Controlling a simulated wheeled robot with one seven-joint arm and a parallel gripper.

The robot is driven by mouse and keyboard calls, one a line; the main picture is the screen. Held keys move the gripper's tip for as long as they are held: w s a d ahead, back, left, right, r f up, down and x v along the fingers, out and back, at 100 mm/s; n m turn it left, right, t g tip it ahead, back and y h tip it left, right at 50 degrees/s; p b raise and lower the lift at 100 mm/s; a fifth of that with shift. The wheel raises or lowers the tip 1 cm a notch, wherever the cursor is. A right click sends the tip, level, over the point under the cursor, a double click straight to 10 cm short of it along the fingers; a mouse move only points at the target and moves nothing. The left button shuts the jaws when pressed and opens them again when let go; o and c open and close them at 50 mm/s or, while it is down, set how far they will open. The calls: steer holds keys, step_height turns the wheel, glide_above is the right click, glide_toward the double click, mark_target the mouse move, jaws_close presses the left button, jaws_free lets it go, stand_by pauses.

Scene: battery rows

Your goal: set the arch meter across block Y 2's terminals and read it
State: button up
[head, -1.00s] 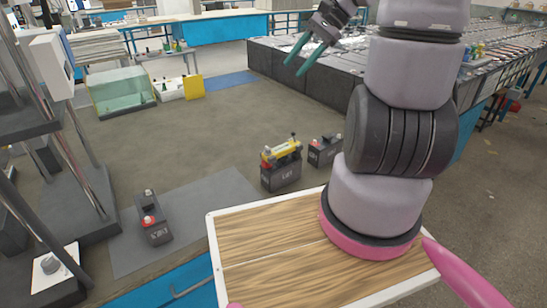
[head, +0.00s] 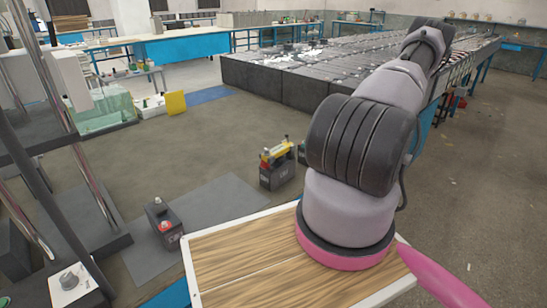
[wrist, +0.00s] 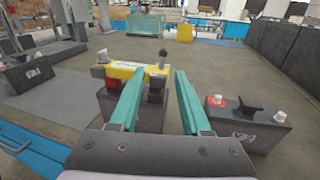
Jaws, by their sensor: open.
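The yellow arch meter (wrist: 130,71) sits on top of the middle dark block (wrist: 118,108) in the wrist view; both also show in the head view, the meter (head: 275,151) on its block (head: 276,176). My gripper (wrist: 161,75) has two teal fingers, spread apart and empty, in front of the middle block; the left finger overlaps its front. A second block (wrist: 250,127) with a red and a pale terminal stands to the right. A third block (wrist: 32,73) stands at the left. Labels are too blurred to read surely. The gripper is hidden in the head view.
A wooden-topped surface with a white rim (head: 250,262) is beneath my arm. Long dark rows (head: 300,85) stand behind. A glass tank (head: 103,112) and yellow panel (head: 175,102) are at the back left. Open floor lies between.

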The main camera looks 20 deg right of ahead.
steer(key=shift+m+t+h, duration=0.3)
steer(key=shift+m, duration=0.1)
steer(key=x, duration=0.6)
steer(key=f+x, duration=0.1)
steer(key=x, duration=0.3)
jaws_close()
stand_by(1.0)
